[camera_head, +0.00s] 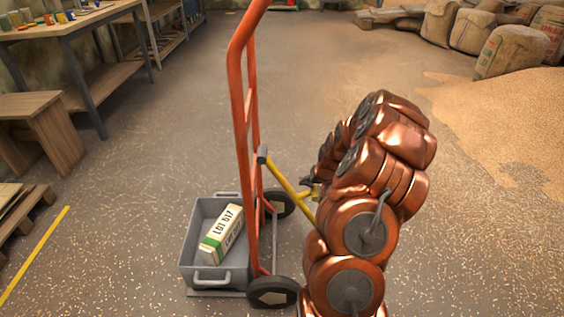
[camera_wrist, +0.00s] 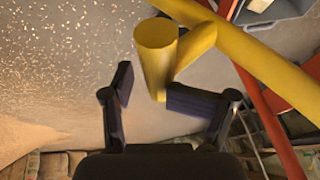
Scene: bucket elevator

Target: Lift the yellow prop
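The yellow prop (camera_head: 284,179) is a slanted bar with a dark grey end, beside the orange hand truck (camera_head: 241,110). In the wrist view the yellow prop (camera_wrist: 262,62) crosses the upper right, and a short yellow stub with a round end sticks out from it. My gripper (camera_wrist: 148,84) is open, with one dark finger on each side of the stub. The right finger is close to the stub; I cannot tell if it touches. In the head view my gripper (camera_head: 313,187) is small, at the prop's right side, partly hidden by my copper arm.
A grey bin (camera_head: 188,247) on the hand truck's foot holds a white-and-green box (camera_head: 222,234) marked LOT 017. A workbench (camera_head: 72,30) and stool (camera_head: 40,125) stand left. Sacks (camera_head: 511,50) and spilled grain (camera_head: 510,120) lie right. The middle floor is clear.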

